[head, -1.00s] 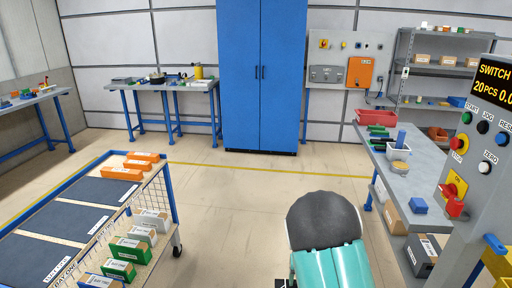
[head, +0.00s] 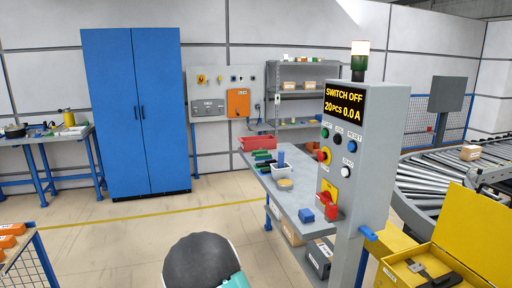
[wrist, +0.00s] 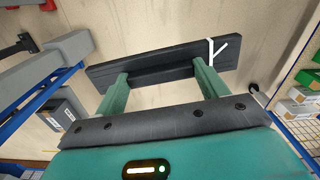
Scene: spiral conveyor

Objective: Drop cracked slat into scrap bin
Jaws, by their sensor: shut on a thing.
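The cracked slat (wrist: 150,66) is a dark, flat bar with a white forked mark near its right end. My gripper (wrist: 161,78) is shut on it in the wrist view, with one green finger on each side of its middle part. The slat hangs crosswise above the floor, clear of other things. The head view shows only part of my arm at the bottom, with gripper and slat out of sight. No container is clearly marked as the scrap bin; a red open bin (head: 257,143) stands on the grey workbench (head: 290,193).
A control post (head: 345,150) reading "SWITCH OFF" stands right of the workbench. A roller conveyor (head: 425,180) and an open yellow case (head: 430,262) are at the right. A blue cabinet (head: 137,110) stands behind. The floor (head: 120,240) is clear at centre left.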

